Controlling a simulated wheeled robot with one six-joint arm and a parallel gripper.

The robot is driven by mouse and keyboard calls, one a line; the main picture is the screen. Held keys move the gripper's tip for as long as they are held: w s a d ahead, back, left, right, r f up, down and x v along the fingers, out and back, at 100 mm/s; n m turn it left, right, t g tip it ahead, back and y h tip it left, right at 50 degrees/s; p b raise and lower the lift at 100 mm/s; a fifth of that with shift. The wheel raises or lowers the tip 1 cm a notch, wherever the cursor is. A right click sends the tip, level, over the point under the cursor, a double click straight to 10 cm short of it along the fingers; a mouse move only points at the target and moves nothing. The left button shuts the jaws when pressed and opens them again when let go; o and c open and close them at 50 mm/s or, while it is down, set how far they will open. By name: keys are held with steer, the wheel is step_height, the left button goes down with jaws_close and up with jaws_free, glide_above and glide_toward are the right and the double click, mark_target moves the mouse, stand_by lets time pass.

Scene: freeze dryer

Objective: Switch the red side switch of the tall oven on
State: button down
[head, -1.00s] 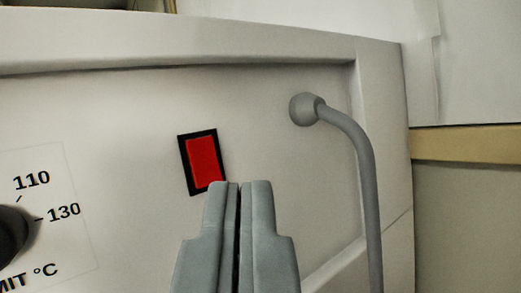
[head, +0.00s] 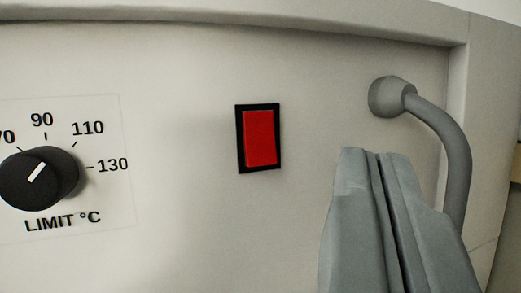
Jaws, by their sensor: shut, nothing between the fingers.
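The red switch (head: 260,138) sits in a black frame on the pale side panel (head: 190,210) of the oven. It shows whole, near the middle of the head view, and nothing covers it. I cannot tell from its face which way it is tipped. My gripper (head: 376,153) is shut and empty. Its fingertips are to the right of the switch and a little lower in the picture, apart from it. I cannot tell how far they are from the panel.
A black dial (head: 40,178) marked LIMIT °C is left of the switch. A grey curved handle (head: 445,130) on a round mount is at the right, close beside my fingers in the picture. Bare panel lies between switch and dial.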

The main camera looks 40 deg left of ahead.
steer(key=shift+w+a+f, duration=0.15)
steer(key=shift+w+a, duration=0.6)
steer(key=shift+a, duration=0.25)
steer(key=shift+w+a+f, duration=0.15)
steer(key=shift+w+a, duration=0.65)
steer(key=shift+a, duration=0.25)
steer(key=shift+w+a+f, duration=0.15)
steer(key=shift+w+a, duration=0.6)
steer(key=shift+a, duration=0.25)
steer(key=shift+a, duration=0.1)
steer(key=shift+w+a, duration=0.25)
steer(key=shift+w+a, duration=0.2)
steer(key=shift+a, duration=0.05)
stand_by(0.6)
steer(key=shift+d, duration=0.1)
steer(key=shift+s+d, duration=0.45)
steer(key=shift+d, duration=0.05)
stand_by(0.4)
steer(key=s+d, duration=0.3)
steer(key=d, duration=0.1)
steer(key=shift+r, duration=0.35)
